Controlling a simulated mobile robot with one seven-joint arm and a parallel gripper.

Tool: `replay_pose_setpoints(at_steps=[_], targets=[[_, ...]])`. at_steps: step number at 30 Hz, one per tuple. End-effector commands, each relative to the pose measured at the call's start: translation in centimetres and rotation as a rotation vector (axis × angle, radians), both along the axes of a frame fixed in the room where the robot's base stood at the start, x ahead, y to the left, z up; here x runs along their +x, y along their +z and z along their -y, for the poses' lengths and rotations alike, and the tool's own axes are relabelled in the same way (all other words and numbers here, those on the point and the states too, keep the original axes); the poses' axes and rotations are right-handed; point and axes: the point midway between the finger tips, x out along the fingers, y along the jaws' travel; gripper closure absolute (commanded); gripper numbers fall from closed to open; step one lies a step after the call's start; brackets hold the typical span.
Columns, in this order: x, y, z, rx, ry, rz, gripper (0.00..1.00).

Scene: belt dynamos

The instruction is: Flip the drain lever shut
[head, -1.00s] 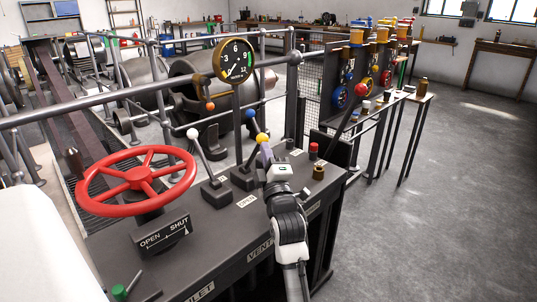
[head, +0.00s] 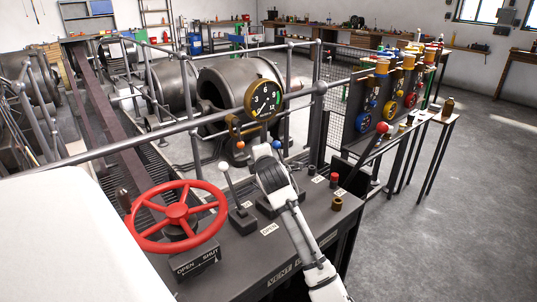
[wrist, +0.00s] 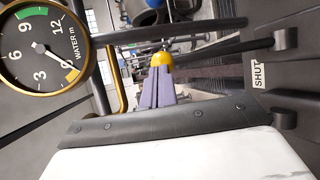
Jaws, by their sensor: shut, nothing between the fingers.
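My gripper (wrist: 158,92) is shut and empty; its fingers point at a yellow knob (wrist: 161,59) in the wrist view. The knob is at the fingertips, and I cannot tell whether they touch. In the head view my gripper (head: 263,153) is over the console, hiding the yellow knob. A white-knobbed lever (head: 229,184) stands to the left, and a blue knob (head: 277,144) shows just beyond my gripper. No drain label is readable, so I cannot tell which lever is the drain one. A SHUT plate (wrist: 258,74) shows in the wrist view, an OPEN plate (head: 269,229) in the head view.
A red handwheel (head: 177,213) stands on the console's left. A round water gauge (head: 264,100) is behind the levers, close to my wrist at the left of the wrist view. Rails run behind; floor is open at the right.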

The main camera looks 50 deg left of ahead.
Motion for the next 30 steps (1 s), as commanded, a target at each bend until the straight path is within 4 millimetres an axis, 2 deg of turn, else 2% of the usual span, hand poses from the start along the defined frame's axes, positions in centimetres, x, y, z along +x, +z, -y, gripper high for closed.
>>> replay_pose_setpoints(at_steps=[3, 12, 30], targets=[[0.1, -0.2, -1.0, 0.000, 0.001, 0.000, 1.00], [0.1, -0.6, -2.2, 0.004, 0.001, 0.000, 1.00], [0.2, -0.7, -2.4, 0.005, 0.001, -0.001, 1.00]])
